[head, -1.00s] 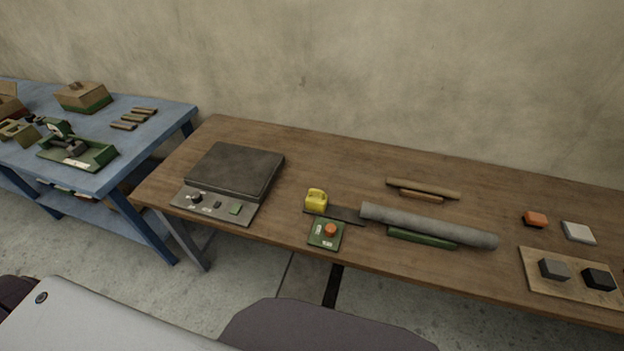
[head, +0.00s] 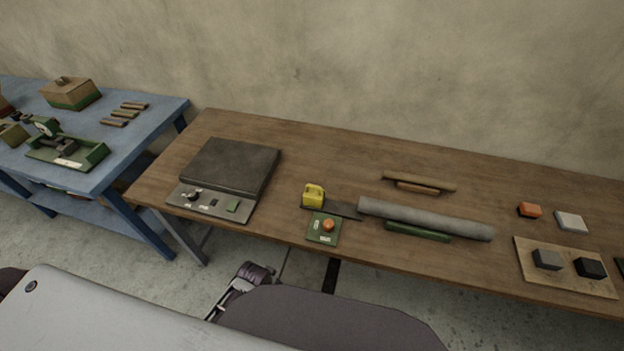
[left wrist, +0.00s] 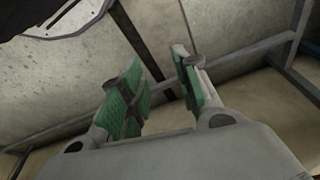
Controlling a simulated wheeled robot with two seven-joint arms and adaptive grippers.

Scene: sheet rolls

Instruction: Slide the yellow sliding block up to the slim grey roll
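The yellow sliding block (head: 313,196) sits on the left end of a dark flat strip (head: 343,210) on the wooden table. The slim grey roll (head: 425,218) lies to its right, with a gap between them. My left gripper (left wrist: 158,78) shows in the left wrist view with its green-padded fingers apart and nothing between them. Floor and metal frame bars show behind it. In the head view, a dark, grey-jointed part of one of my arms shows below the table's front edge; I cannot tell which arm. My right gripper cannot be made out.
A green box with an orange button (head: 325,228) stands just in front of the block. A dark-topped scale (head: 232,166) is at left. A green strip (head: 417,231) and brown rolls (head: 419,182) lie around the grey roll. A board with two blocks (head: 565,286) is at right.

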